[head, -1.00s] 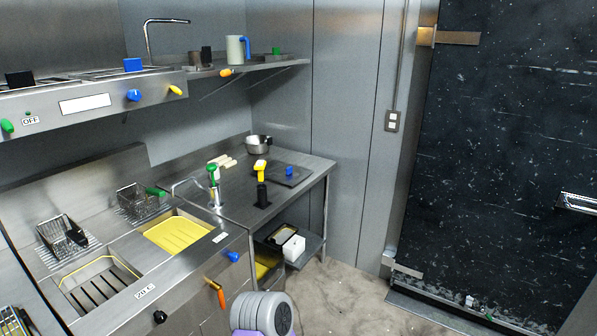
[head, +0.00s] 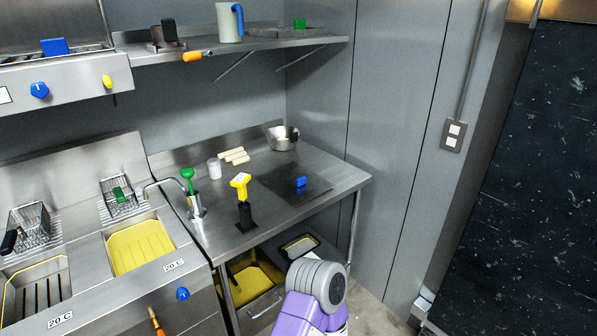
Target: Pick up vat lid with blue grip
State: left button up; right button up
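A flat dark plate (head: 283,186) with a small blue grip (head: 301,181) lies on the steel counter, near its right end. It looks like the vat lid. The grip stands up from the plate and nothing covers it. Neither of my grippers is in view. Part of my own arm, grey and purple, shows at the bottom centre, in front of the counter and apart from the plate.
A steel pot (head: 283,138) and pale rolls (head: 234,156) stand behind the plate. A yellow-topped dispenser (head: 242,193) and a green-topped pump (head: 190,184) stand to its left. Fryer vats (head: 141,246) are further left. A shelf (head: 265,44) hangs above the counter.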

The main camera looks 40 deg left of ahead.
aim_at(297, 185)
jog(key=u, duration=0.75)
jog(key=i, duration=1.3)
jog(key=u, duration=1.25)
